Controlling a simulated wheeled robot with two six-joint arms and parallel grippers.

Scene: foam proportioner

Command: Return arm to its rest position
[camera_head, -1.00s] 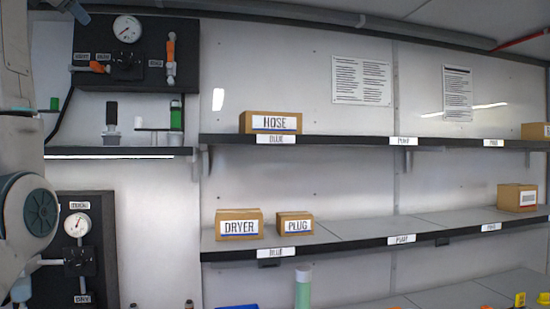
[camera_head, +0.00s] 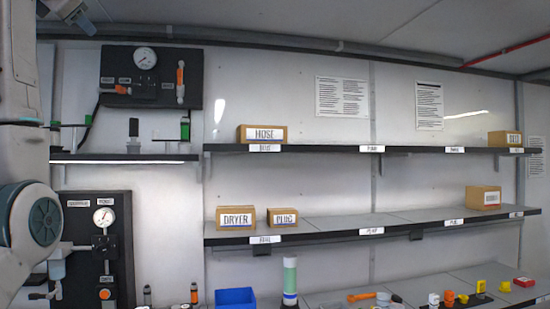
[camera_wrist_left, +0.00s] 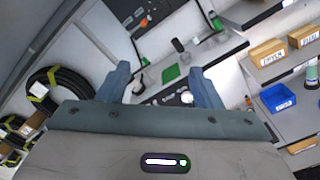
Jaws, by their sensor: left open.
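My left arm rises along the left edge of the head view. Its grey-blue gripper (camera_head: 78,16) shows in part at the top left, near the ceiling. In the left wrist view the two blue fingers of the left gripper (camera_wrist_left: 160,86) stand wide apart with nothing between them. The wall panels and a narrow shelf show beyond the fingers, at a distance. My right gripper is in neither view.
An upper gauge panel (camera_head: 150,78) and a lower gauge panel (camera_head: 122,240) hang beside my arm. Labelled boxes, such as the dryer box (camera_head: 235,217), stand on shelves to the right. A blue bin (camera_head: 235,298) is below. Coiled black hoses (camera_wrist_left: 62,88) show in the wrist view.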

